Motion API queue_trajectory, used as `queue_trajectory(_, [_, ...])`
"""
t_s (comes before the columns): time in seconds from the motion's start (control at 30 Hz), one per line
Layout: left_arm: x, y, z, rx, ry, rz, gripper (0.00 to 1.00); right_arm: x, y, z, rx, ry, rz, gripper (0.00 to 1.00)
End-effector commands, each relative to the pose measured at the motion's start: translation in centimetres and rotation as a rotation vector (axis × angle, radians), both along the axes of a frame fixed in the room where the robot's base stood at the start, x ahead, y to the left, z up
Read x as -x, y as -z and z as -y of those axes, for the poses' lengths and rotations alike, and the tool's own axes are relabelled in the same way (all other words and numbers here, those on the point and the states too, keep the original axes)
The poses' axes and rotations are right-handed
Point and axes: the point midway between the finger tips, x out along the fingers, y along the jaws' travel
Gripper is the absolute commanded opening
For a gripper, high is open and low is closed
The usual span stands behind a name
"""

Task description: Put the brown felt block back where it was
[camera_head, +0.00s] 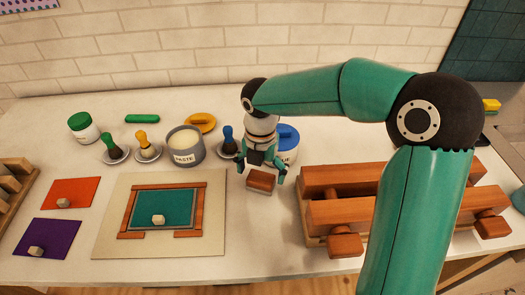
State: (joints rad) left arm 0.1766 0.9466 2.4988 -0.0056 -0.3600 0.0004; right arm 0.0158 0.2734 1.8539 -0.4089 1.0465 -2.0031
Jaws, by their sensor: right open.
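The brown felt block (261,181) is a small brown block with a darker lower part, near the middle of the white table, right of the cream board. My right gripper (261,175) is open and points down above the block, with a fingertip toward each side of it. I cannot tell whether the fingers touch the block. My left gripper is not in view.
A cream board (105,240) with a wood-framed green panel (178,204) lies left. A wooden press (345,213) stands right, partly behind my arm. A paste tub (186,147), brushes on dishes and a blue-lidded jar (288,140) stand behind. Orange (83,187) and purple (58,232) sheets lie far left.

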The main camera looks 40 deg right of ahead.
Motion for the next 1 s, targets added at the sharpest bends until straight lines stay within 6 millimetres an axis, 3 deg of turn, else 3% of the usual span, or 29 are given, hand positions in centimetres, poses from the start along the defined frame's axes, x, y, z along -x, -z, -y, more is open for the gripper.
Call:
queue_trajectory(0.3, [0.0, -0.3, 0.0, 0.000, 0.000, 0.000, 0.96, -0.1, -6.6, 0.0, -0.001, 0.001, 0.005, 0.95])
queue_trajectory(0.5, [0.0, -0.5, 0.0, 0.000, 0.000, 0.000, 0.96, 0.0, -9.3, 0.0, -0.002, 0.001, 0.002, 0.95])
queue_trajectory(1.0, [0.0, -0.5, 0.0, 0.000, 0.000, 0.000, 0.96, 0.1, -10.0, 0.1, -0.001, 0.001, 0.000, 0.95])
